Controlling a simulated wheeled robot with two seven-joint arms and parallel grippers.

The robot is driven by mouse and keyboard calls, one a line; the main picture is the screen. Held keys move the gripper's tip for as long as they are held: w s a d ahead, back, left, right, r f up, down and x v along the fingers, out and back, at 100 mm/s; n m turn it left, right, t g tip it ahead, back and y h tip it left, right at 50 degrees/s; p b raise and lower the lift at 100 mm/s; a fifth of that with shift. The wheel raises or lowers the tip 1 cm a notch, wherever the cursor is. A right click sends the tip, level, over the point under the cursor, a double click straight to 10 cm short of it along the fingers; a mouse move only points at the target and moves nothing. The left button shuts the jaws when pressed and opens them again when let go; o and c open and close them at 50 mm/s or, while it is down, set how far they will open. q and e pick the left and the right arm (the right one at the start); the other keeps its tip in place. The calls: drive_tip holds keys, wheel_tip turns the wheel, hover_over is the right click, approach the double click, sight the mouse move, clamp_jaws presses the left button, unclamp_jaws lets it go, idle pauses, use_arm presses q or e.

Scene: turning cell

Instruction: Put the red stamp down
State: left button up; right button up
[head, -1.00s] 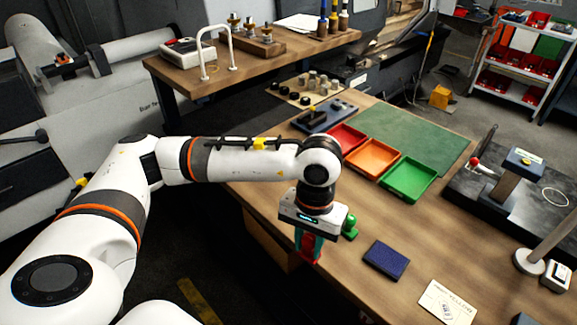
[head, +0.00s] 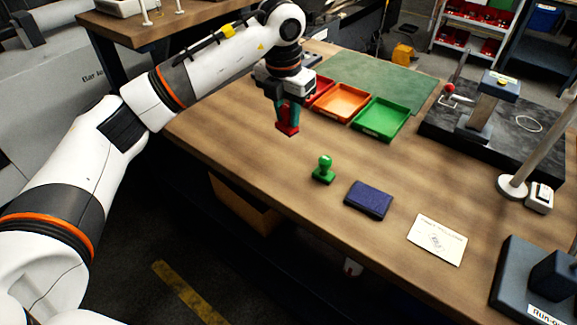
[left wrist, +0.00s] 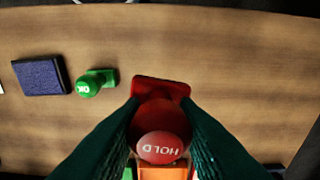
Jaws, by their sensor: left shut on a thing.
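My left gripper (head: 289,107) is shut on the red stamp (head: 288,127), with its base pointing down over the wooden table. In the left wrist view the red stamp (left wrist: 163,132) is between the two dark green fingers, and its round top reads "HOLD". Whether its base touches the table is hard to tell; it looks held above it. The green stamp (head: 324,170) stands upright on the table, nearer the front edge, beside the dark blue ink pad (head: 368,200). Both also show in the left wrist view. My right gripper is not in view.
Red, orange (head: 343,101) and green (head: 381,119) trays lie just behind and right of the left gripper, by a green mat (head: 385,78). A printed card (head: 437,240) lies right of the ink pad. Bare wood lies between the trays and the green stamp.

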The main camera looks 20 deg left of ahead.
use_arm(q)
drive_tip(key=shift+w+d+n, duration=0.1)
drive_tip(key=shift+w+n, duration=0.2)
drive_tip(key=shift+n, duration=0.3)
drive_tip(key=shift+f+n, duration=0.1)
drive_tip(key=shift+n, duration=0.2)
wheel_tip(320, 180, down, 9)
drive_tip(key=shift+r+p, duration=0.1)
drive_tip(key=shift+p, duration=0.8)
drive_tip(key=shift+f, duration=0.35)
drive_tip(key=shift+w, duration=0.1)
drive_tip(key=shift+f, duration=0.1)
drive_tip(key=shift+f, duration=0.15)
drive_tip(key=o, duration=0.8)
